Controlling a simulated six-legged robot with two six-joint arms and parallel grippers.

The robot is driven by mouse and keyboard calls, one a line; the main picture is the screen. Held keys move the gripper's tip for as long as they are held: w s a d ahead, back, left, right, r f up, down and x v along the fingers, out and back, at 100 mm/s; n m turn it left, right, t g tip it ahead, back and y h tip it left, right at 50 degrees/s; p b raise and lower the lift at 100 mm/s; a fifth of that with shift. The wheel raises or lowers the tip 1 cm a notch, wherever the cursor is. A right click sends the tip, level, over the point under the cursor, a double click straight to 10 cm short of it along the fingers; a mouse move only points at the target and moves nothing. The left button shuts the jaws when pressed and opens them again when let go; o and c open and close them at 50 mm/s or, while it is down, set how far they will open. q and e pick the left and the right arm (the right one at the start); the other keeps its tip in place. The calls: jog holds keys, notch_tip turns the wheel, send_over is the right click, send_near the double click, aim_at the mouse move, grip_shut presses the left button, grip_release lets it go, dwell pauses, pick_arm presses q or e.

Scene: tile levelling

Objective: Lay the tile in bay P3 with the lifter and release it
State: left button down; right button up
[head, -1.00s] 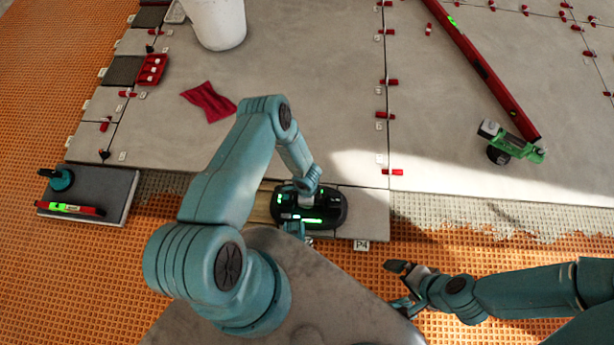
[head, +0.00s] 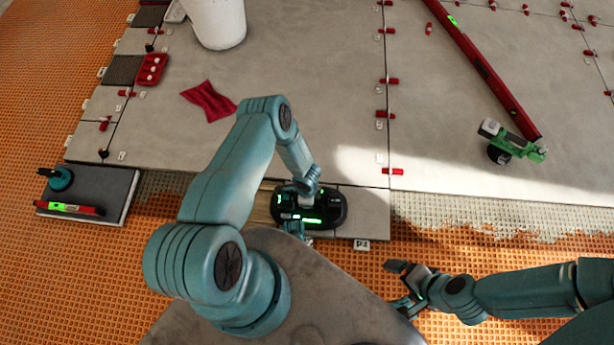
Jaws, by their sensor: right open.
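The lifter (head: 335,209), a black oval device with lit green displays, sits on a grey tile (head: 370,213) below the large laid slabs. The tile lies close against the slab edge above it; any small gap or height difference is too fine to tell. A P4 tag (head: 361,245) is at its lower right; no P3 tag is readable. My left gripper (head: 301,203) is down at the top of the lifter. Its fingers are largely hidden, so their grip is unclear. My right gripper (head: 398,285) is open and empty over the orange mat, right of the tile.
A dark slab (head: 98,188) at left bears a teal-handled tool (head: 60,179) and a red level (head: 70,208). A red cloth (head: 208,101), white bucket (head: 217,22), long red straightedge (head: 485,70) and green tool (head: 510,142) lie on the slabs. Orange matting (head: 480,265) is open at lower right.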

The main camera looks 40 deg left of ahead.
dwell(0.4)
pick_arm(q)
jog(key=c, duration=0.8)
grip_release()
jog(key=shift+o, duration=0.2)
jog(key=shift+f, duration=0.1)
